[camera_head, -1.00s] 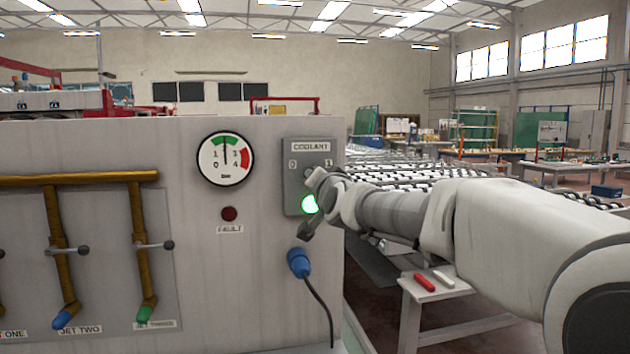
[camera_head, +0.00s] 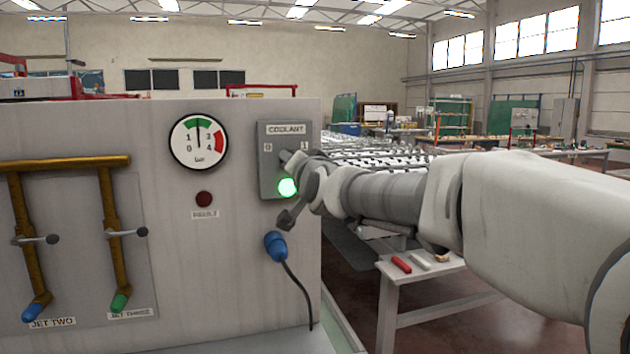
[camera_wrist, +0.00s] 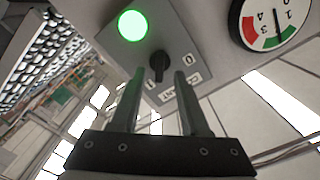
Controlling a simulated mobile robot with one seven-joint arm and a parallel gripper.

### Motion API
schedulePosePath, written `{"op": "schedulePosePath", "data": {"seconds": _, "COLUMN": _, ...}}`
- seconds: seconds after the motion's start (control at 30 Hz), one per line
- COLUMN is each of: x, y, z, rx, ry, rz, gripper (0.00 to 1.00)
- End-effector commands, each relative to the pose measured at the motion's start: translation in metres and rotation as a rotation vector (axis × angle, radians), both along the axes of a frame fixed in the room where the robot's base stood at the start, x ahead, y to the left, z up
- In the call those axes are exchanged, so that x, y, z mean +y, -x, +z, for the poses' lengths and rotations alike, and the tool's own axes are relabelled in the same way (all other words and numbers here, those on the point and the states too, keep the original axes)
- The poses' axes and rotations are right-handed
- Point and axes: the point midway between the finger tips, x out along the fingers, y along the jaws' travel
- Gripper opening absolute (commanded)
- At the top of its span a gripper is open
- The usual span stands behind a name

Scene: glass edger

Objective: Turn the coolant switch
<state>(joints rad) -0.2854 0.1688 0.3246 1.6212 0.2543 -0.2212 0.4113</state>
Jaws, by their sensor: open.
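The coolant switch box (camera_head: 270,180) is a grey plate with a COOLANT label and 0 and 1 marks, at the right end of the machine panel. Its green lamp (camera_head: 288,187) is lit; it also shows in the wrist view (camera_wrist: 132,26). The black switch knob (camera_wrist: 158,66) is seen in the wrist view, with one end pointing toward the 1 mark. My gripper (camera_wrist: 159,76) is open, its two fingers on either side of the knob with gaps visible. I cannot tell whether the tips reach past it. In the head view my wrist hides the knob.
The pressure gauge (camera_head: 198,143) and dark red fault lamp (camera_head: 204,199) are left of the switch box. A blue plug (camera_head: 276,246) with a cable hangs below. A small table (camera_head: 445,278) stands right, under my arm.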

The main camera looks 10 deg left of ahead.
Motion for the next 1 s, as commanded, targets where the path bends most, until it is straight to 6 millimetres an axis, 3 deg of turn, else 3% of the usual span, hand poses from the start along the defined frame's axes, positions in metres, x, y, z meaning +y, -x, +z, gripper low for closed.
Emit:
{"op": "schedulePosePath", "data": {"seconds": 0.63, "x": -0.056, "y": 0.094, "z": 0.001, "rx": -0.003, "ry": 0.001, "rz": 0.001, "gripper": 0.45}}
{"op": "schedulePosePath", "data": {"seconds": 1.0, "x": -0.071, "y": 0.116, "z": 0.000, "rx": 0.001, "ry": -0.001, "rz": 0.000, "gripper": 0.45}}
